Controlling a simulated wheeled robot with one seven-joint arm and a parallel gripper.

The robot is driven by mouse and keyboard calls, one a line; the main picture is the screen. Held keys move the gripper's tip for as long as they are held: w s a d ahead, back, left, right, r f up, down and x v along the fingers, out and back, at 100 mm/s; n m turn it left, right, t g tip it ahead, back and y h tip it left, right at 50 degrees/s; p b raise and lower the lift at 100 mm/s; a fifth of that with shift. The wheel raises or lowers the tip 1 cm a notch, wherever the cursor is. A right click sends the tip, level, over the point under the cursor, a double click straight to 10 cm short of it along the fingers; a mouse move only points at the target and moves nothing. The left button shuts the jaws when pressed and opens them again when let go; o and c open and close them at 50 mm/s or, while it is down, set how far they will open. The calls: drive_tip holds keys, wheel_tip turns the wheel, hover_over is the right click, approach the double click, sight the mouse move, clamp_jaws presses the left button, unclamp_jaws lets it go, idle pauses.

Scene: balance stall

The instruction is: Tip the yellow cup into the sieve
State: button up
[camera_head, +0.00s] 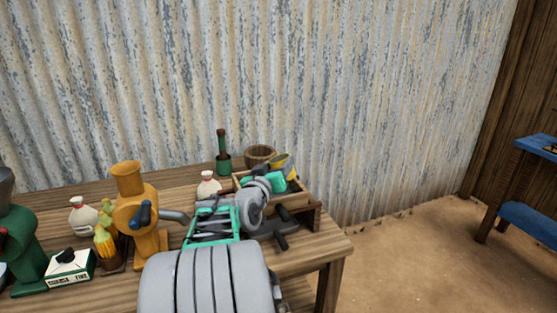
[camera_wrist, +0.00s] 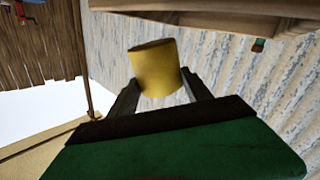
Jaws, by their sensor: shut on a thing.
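The yellow cup (camera_wrist: 155,68) is between the two dark fingers of my gripper (camera_wrist: 160,92) in the wrist view, and the gripper is shut on it. In the head view, the yellow cup (camera_head: 291,170) shows only in part beyond my gripper (camera_head: 284,176), above the right end of the bench. A wooden open-topped box (camera_head: 294,199) lies under and around the gripper. It may be the sieve, but my arm hides much of it and I cannot see a mesh. The cup's contents and exact tilt are not clear.
A wooden bowl (camera_head: 260,153) and a green bottle-like thing (camera_head: 222,152) stand behind. An orange mill (camera_head: 133,205), white sacks (camera_head: 83,216), a green mill (camera_head: 22,235) and a labelled box (camera_head: 71,266) crowd the left. A corrugated wall (camera_head: 330,80) rises behind the bench (camera_head: 316,250).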

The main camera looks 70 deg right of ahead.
drive_tip(key=shift+w+n+p, duration=0.15)
drive_tip(key=shift+n+p, duration=2.15)
drive_tip(key=shift+p, duration=1.35)
drive_tip(key=n+p, duration=0.3)
drive_tip(key=w+f+n+g+p, duration=0.1)
drive_tip(key=shift+y+p, duration=0.3)
drive_tip(key=shift+p, duration=0.1)
drive_tip(key=f+n, duration=0.1)
drive_tip(key=n, duration=0.1)
drive_tip(key=w+n+p, duration=0.1)
drive_tip(key=n, duration=0.1)
drive_tip(key=shift+f+g, duration=0.3)
drive_tip(key=shift+f, duration=0.1)
drive_tip(key=n+p, duration=0.1)
drive_tip(key=w+n+p, duration=0.1)
drive_tip(key=n, duration=0.1)
drive_tip(key=w+n+p, duration=0.1)
drive_tip(key=n, duration=0.1)
drive_tip(key=shift+w+r+g, duration=0.15)
drive_tip(key=shift+w+g, duration=0.05)
drive_tip(key=shift+g, duration=0.1)
